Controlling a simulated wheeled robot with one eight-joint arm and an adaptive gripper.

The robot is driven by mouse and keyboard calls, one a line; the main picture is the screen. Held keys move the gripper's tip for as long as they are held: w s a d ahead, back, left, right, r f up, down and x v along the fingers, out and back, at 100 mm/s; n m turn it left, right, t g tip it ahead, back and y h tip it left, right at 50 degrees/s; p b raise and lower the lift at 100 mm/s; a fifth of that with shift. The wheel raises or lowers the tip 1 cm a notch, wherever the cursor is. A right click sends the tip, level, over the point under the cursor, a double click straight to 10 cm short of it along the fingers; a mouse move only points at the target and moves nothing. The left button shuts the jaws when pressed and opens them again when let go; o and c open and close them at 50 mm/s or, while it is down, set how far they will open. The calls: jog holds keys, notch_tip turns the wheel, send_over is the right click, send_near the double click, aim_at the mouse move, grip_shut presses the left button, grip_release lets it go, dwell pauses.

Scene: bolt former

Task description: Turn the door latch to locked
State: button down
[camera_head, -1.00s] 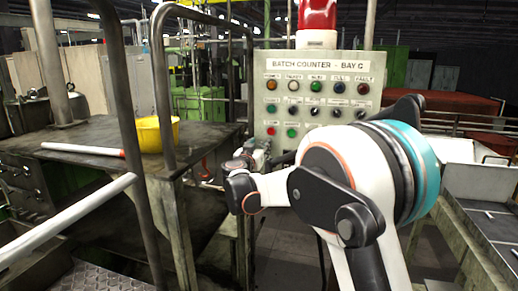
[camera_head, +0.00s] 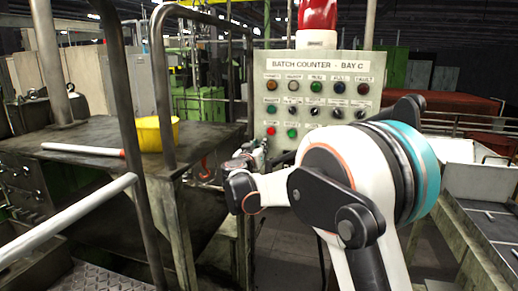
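I cannot make out a door latch in the head view. A grey control panel (camera_head: 349,67) labelled "BATCH COUNTER - BAY C" stands beyond my arm, with rows of coloured buttons and dark knobs. My gripper (camera_head: 252,154) is small in the picture, past my wrist and near the panel's lower left corner. My wrist partly hides it, so its fingers and anything between them are unclear. I cannot tell whether it touches anything.
A red beacon (camera_head: 317,14) tops the panel. Grey trays (camera_head: 481,185) lie at right.

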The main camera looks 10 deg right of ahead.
jog(key=n, duration=0.8)
jog(key=shift+a, duration=0.1)
jog(key=n, duration=0.4)
jog(key=shift+f+n+b, duration=0.1)
jog(key=shift+n+b, duration=0.2)
jog(key=shift+b, duration=0.05)
jog(key=shift+n, duration=1.9)
jog(key=c, duration=1.4)
grip_release()
